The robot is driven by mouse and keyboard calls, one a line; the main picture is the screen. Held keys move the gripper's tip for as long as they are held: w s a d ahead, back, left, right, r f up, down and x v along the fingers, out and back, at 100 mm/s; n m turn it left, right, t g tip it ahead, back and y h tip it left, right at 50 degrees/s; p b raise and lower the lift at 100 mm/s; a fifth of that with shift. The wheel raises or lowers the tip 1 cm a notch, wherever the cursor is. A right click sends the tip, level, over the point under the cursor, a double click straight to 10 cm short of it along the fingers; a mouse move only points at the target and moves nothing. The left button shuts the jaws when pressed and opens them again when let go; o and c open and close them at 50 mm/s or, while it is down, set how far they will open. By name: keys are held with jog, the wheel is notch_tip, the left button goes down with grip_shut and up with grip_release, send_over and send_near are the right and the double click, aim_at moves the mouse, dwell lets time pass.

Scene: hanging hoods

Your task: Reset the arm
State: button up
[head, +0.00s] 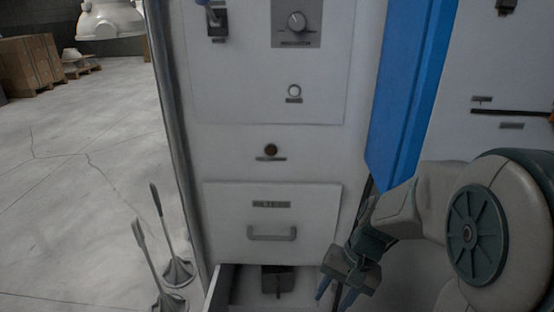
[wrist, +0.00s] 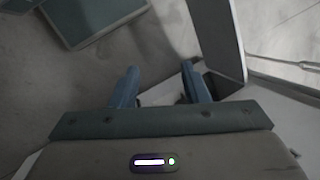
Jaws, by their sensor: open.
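My gripper (head: 336,294) is in the head view at the lower right, with its blue fingers apart and pointing down. Nothing shows between them. The arm folds in from the right edge. In the wrist view my gripper (wrist: 157,82) also shows its two blue fingers spread, with the floor and a pale cabinet part beyond them. The gripper is in front of the grey cabinet (head: 225,150), to the right of a pulled-out lower drawer (head: 217,290). I cannot tell whether it touches the cabinet.
The cabinet has a closed drawer with a handle (head: 272,233), a knob (head: 297,21) and a lever switch (head: 217,18). A blue panel (head: 408,90) stands above my arm. Boxes (head: 30,65) lie far back; open floor (head: 80,180) is between.

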jog(key=s+d+r+n+t+h+p, duration=0.1)
jog(key=r+p, duration=0.3)
jog(key=r, duration=0.5)
jog(key=s+d+r+n+t+h+p, duration=0.2)
jog(key=s+r+n+t+p, duration=0.1)
jog(key=r, duration=0.6)
jog(key=shift+s+r+h+p, duration=0.25)
jog(key=shift+s+h+p, duration=0.15)
jog(key=shift+s+p, duration=0.5)
jog(key=shift+w, duration=0.15)
jog(key=shift+c, duration=0.3)
jog(key=shift+c, duration=0.3)
jog(key=shift+d, duration=0.1)
